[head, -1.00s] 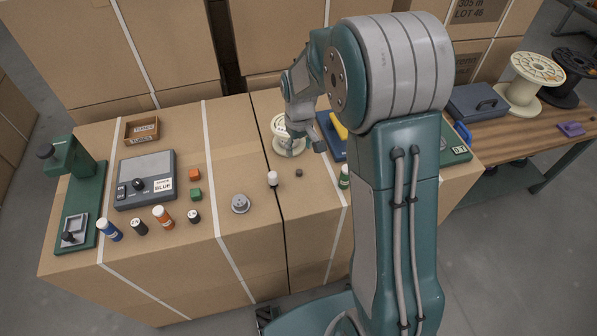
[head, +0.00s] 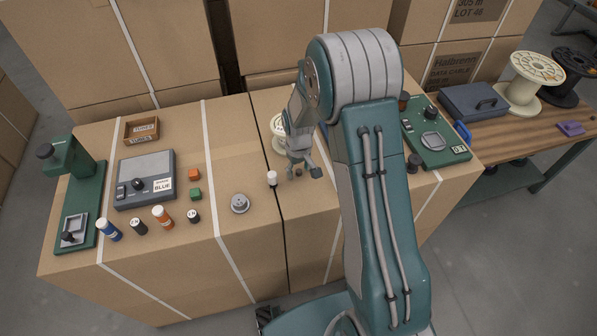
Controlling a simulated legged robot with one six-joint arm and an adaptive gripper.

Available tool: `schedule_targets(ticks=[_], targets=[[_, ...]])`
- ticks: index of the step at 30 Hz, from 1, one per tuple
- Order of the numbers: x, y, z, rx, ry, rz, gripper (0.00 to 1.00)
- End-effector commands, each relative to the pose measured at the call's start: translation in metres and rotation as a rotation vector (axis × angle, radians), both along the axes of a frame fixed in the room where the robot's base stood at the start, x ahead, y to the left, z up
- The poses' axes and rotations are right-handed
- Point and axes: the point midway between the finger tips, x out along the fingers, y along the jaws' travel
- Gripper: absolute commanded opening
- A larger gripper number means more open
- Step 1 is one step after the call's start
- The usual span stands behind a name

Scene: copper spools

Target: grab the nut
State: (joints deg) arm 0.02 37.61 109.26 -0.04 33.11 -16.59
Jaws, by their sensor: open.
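A small dark brown piece (head: 299,171), which looks like the nut, lies on the cardboard box top just right of the dark seam. It is too small to make out its shape. My gripper (head: 303,173) is open and low over the box top, with its fingertips around or just above this piece. I cannot tell whether the fingers touch it. My gripper partly covers the area behind it.
A grey round weight (head: 240,203) sits further left. A green device (head: 434,137) is at right, beyond my arm.

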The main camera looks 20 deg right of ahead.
Motion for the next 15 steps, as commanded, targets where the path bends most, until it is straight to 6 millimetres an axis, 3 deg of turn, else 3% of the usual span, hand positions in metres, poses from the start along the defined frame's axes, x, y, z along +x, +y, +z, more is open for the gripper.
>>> schedule_targets(ticks=[2, 6, 15], targets=[[0.0, 0.0, 0.0003, 0.0, 0.0, 0.0, 0.62], [0.0001, 0.0, 0.0004, 0.0, 0.0, 0.0, 0.0], [0.0001, -0.0001, 0.0003, 0.0, 0.0, 0.0, 0.0]])
